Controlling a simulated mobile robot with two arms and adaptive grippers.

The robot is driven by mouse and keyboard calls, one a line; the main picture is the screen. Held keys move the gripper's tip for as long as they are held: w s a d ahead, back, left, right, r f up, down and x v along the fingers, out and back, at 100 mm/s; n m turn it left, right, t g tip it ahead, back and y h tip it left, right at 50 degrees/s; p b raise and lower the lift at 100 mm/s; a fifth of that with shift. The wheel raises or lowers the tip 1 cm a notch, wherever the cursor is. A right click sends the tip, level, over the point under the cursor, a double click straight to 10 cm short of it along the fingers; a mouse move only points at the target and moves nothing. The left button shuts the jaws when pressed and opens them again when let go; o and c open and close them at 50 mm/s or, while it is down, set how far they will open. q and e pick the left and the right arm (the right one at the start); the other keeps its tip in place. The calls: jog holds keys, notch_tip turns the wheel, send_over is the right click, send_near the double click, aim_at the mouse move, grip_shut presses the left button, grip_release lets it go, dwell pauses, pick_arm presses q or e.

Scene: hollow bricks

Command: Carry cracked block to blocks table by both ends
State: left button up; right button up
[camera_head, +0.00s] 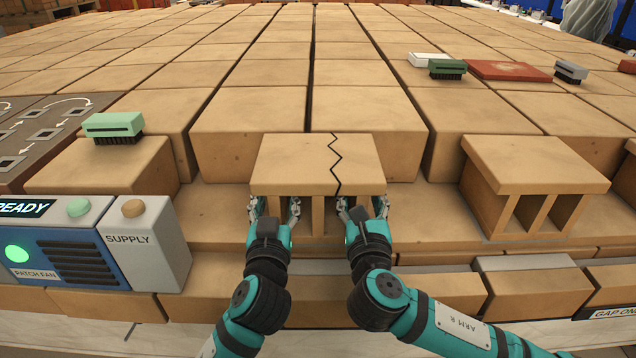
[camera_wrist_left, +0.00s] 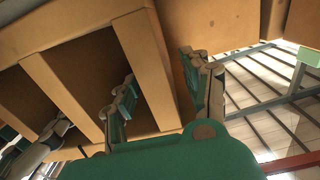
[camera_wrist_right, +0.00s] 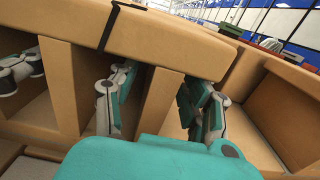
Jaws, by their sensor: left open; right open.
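The cracked block (camera_head: 300,165) is a tan hollow brick with a dark jagged crack down its top and front. It rests level on the brick surface in the middle of the head view. My left gripper (camera_head: 273,208) is open at its left end. In the left wrist view its fingers stand either side of an upright end wall (camera_wrist_left: 148,70). My right gripper (camera_head: 362,208) is open at the right end. In the right wrist view its fingers stand either side of the other end wall (camera_wrist_right: 158,100), with the crack (camera_wrist_right: 108,25) above. Finger contact is unclear. I cannot identify the blocks table.
Another hollow block (camera_head: 535,165) stands at the right. A supply console (camera_head: 90,245) stands at the left. A green brush (camera_head: 113,126) lies on a brick at the left. Brushes and a red slab (camera_head: 508,70) lie at the far right. Plain bricks stand close behind.

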pick_arm(q)
jog(key=shift+w, duration=2.15)
pick_arm(e)
jog(key=shift+w, duration=2.15)
pick_arm(q)
grip_shut()
pick_arm(e)
grip_shut()
